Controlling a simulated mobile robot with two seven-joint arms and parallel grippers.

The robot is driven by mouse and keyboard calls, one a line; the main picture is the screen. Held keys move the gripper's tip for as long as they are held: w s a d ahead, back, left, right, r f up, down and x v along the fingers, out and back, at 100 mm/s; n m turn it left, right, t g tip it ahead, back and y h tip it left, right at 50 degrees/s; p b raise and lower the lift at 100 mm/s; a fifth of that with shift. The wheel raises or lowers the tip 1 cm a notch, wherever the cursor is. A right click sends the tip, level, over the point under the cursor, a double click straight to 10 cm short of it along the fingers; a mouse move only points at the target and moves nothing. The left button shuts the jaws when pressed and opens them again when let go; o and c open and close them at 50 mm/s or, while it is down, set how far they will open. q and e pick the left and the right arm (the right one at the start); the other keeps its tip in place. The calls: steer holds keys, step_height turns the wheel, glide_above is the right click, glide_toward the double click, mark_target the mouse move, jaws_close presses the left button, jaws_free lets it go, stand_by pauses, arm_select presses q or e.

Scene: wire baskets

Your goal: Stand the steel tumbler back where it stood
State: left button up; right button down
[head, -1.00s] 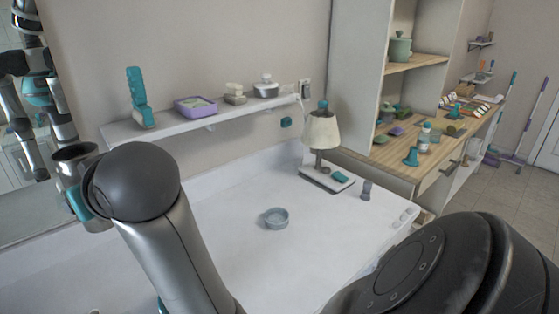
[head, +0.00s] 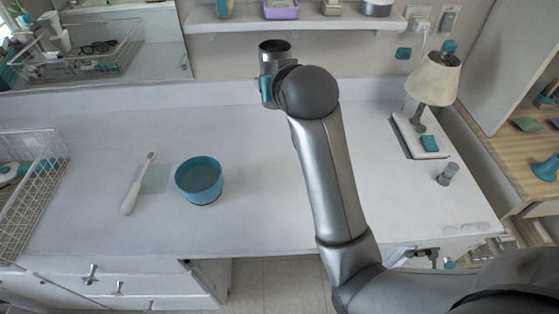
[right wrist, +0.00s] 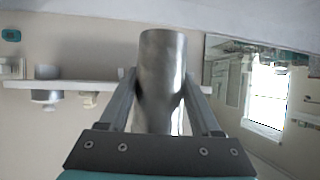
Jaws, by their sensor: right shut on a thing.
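The steel tumbler (head: 275,57) is a plain grey metal cylinder. In the head view it is upright, mouth up, above the back of the white counter (head: 90,140). My right gripper (right wrist: 160,78) is shut on the tumbler, with one finger on each side of it in the right wrist view. That view is upside down, with the counter at the top. The tumbler appears clear of the counter. My right arm's black joint hides most of the gripper in the head view. My left gripper is not in view.
A wire basket (head: 38,190) stands at the far left. A lamp (head: 434,80) on a tray and a small grey bottle (head: 447,174) stand right. A wall shelf (head: 300,22) runs above.

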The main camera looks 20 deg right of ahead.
steer(key=shift+h, duration=0.3)
steer(key=f, duration=0.1)
steer(key=f+p, duration=0.1)
steer(key=f, duration=0.1)
steer(key=f+p, duration=0.1)
steer(key=f, duration=0.1)
steer(key=shift+w+d, duration=0.2)
steer(key=shift+w, duration=0.1)
arm_select(q)
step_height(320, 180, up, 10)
steer(key=p, duration=0.6)
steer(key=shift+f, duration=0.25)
arm_select(e)
steer(key=s+a+f, duration=0.2)
steer(key=s+f, duration=0.2)
steer(key=f, duration=0.3)
steer(key=s+a+f+n+y, duration=0.1)
steer(key=s+a+f, duration=0.1)
steer(key=f, duration=0.5)
steer(key=shift+s, duration=0.9)
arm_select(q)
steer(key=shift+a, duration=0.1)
arm_select(e)
steer(key=shift+f, duration=0.1)
arm_select(q)
steer(key=shift+p, duration=0.3)
